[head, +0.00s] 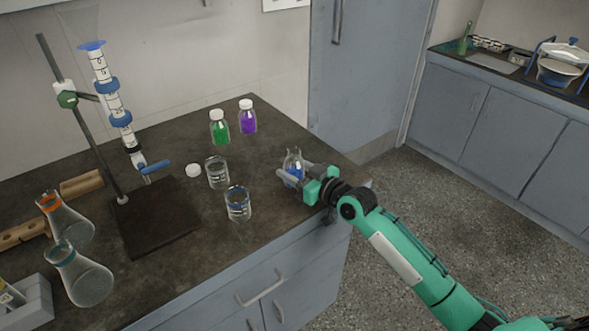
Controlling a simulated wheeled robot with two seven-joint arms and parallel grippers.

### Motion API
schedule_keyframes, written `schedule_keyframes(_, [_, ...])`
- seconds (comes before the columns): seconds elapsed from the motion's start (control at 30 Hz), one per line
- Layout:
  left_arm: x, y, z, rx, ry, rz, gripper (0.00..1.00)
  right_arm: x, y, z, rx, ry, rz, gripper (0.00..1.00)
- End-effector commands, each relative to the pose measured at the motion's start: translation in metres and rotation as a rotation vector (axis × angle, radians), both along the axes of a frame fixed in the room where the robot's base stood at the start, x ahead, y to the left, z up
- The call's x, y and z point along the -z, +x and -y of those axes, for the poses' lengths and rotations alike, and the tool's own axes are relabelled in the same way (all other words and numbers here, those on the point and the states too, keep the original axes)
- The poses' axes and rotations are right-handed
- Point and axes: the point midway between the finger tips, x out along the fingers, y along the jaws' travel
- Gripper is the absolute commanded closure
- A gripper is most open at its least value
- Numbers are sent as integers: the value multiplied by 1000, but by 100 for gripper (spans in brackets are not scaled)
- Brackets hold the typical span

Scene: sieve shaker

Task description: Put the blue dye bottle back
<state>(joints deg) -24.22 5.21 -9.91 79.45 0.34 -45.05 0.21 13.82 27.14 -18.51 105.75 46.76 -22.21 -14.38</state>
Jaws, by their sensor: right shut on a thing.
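The blue dye bottle (294,165) is a small clear bottle with blue liquid, near the right end of the dark countertop. No cap shows on it. My right gripper (291,179) is shut on the bottle from the right, and its fingers hide part of it. I cannot tell whether the bottle touches the counter. A loose white cap (193,170) lies on the counter to the left. A green dye bottle (220,128) and a purple dye bottle (248,117), both with white caps, stand farther back. My left gripper is not in view.
Two glass beakers (238,204) (217,173) stand left of my right gripper. A stand with a burette (108,95) and dark base plate is at the left. Two flasks (80,275) (66,222) stand near the front left. The counter's right edge is close to the gripper.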

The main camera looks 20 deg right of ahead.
Motion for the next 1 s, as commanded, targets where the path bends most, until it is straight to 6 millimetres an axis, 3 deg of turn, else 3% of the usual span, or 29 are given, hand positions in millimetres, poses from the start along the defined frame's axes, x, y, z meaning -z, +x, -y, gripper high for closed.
schedule_keyframes(0.37, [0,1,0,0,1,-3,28,2,0,0,0,1,2,81])
schedule_keyframes(0.4, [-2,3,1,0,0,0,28,2,0,0,0,1,0,49])
schedule_keyframes(0.5, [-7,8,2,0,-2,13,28,2,0,0,0,1,0,31])
schedule_keyframes(0.9, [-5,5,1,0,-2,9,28,-1,-1,1,0,1,0,31])
schedule_keyframes(1.0, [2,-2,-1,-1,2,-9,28,1,-14,9,1,-1,0,31])
